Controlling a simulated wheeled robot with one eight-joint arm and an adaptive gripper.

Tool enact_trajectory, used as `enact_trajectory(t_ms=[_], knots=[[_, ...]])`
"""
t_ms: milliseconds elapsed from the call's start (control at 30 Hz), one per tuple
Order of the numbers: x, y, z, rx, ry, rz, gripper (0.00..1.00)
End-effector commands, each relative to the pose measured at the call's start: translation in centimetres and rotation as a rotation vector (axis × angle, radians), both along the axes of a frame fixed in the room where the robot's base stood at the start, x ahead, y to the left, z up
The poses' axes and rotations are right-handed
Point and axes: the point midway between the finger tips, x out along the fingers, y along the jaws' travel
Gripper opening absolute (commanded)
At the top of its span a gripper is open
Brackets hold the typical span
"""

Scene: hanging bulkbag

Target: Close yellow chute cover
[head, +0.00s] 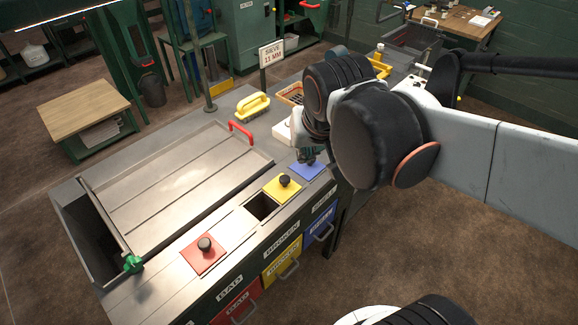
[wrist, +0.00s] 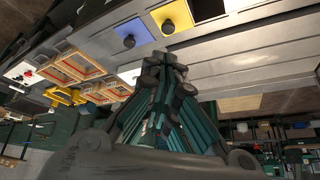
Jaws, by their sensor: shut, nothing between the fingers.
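The yellow chute cover (head: 283,188), a flat square plate with a black knob, lies on the bench top. A dark square chute opening (head: 262,206) shows uncovered at its lower left in the head view. In the wrist view the yellow cover (wrist: 172,17) is at the top, beyond my fingertips. My gripper (head: 308,157) is shut and empty. In the head view it appears over or just behind the blue cover (head: 308,171), apart from the yellow one. My fingers (wrist: 165,65) fill the middle of the wrist view.
A red cover with a knob (head: 204,254) lies farther left along the bench. Labelled drawers (head: 282,268) line the front below. A ribbed metal tray (head: 180,180) with a red handle, a yellow brush (head: 252,106) and a sign (head: 271,53) stand behind.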

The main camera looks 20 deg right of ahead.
Motion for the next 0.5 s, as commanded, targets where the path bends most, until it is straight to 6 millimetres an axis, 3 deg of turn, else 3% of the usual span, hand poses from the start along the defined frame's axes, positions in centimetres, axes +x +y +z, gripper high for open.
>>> enact_trajectory(t_ms=[267, 500], knots=[[6.1, -1.2, -2.3, 0.033, 0.085, -0.228, 0.00], [11.0, -2.1, -5.9, 0.043, 0.139, -0.438, 0.00]])
